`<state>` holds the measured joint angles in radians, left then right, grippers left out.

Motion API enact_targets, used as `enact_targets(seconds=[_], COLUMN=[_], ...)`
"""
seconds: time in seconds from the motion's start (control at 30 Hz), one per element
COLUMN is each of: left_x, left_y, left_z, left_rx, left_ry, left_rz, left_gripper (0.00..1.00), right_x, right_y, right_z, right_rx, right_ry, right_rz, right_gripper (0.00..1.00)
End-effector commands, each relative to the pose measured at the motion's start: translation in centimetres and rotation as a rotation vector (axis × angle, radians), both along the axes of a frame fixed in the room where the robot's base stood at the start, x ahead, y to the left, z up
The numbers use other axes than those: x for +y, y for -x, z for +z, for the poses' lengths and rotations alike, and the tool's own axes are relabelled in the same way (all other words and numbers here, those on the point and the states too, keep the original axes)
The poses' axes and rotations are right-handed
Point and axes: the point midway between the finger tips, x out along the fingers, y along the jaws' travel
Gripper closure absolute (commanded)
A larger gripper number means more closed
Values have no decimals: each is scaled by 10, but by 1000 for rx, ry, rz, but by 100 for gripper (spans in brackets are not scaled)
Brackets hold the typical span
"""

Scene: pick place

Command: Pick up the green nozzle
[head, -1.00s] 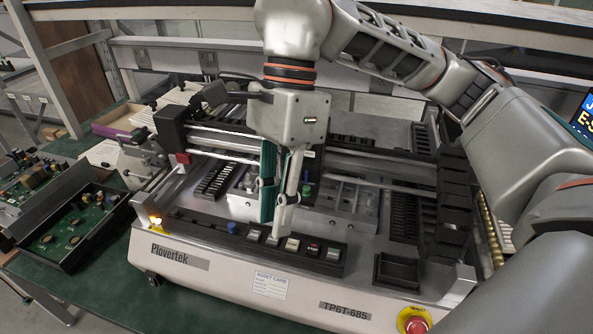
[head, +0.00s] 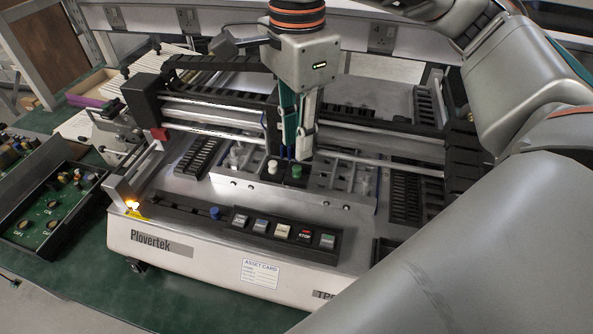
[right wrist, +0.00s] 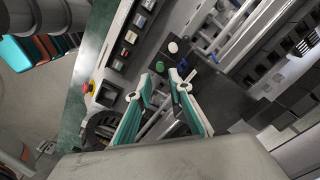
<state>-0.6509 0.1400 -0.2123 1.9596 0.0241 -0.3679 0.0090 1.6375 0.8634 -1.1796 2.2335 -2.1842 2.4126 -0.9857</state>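The green nozzle (head: 296,171) is a small round-topped cap standing in a dark holder in the middle of the machine. A white one (head: 272,167) stands just left of it. My right gripper (head: 295,150) points down, and its fingertips show just above and behind the nozzle in the head view, apart from it. In the right wrist view the gripper (right wrist: 164,85) is open and empty, with a gap between its teal-backed fingers. The green nozzle (right wrist: 159,67) shows just beyond the fingertips there, beside the white one (right wrist: 173,47). My left gripper is not in view.
The machine's front button panel (head: 283,232) and a blue knob (head: 214,212) lie in front of the nozzles. Metal rails (head: 215,115) cross behind them. A black tray with a circuit board (head: 58,212) is at the left. A red emergency button (right wrist: 88,87) shows in the wrist view.

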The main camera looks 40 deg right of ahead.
Motion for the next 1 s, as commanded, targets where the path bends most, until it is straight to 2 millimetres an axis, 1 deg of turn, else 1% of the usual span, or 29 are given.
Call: enact_targets(seconds=[0.17, 0.27, 0.4, 0.53, 0.63, 0.87, 0.97, 1.0], left_x=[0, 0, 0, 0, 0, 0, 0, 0], left_y=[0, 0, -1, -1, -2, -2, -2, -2], left_z=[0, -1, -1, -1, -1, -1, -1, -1], left_rx=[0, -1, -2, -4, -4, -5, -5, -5], left_ry=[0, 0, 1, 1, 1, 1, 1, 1], left_rz=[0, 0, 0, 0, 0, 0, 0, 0], left_gripper=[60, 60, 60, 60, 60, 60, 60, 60], right_x=[0, 0, 0, 0, 0, 0, 0, 0], right_y=[0, 1, 1, 0, 0, 0, 0, 0], right_z=[-9, -21, -42, -56, -61, -62, -62, -62], right_rx=[0, 3, 4, 2, 0, -2, -1, -1], right_ry=[-1, 0, 0, -1, -1, -1, -1, -1], right_rz=[0, 0, -1, -1, -1, -1, -1, -1], right_gripper=[79, 79, 79, 79, 79, 79, 97, 97])
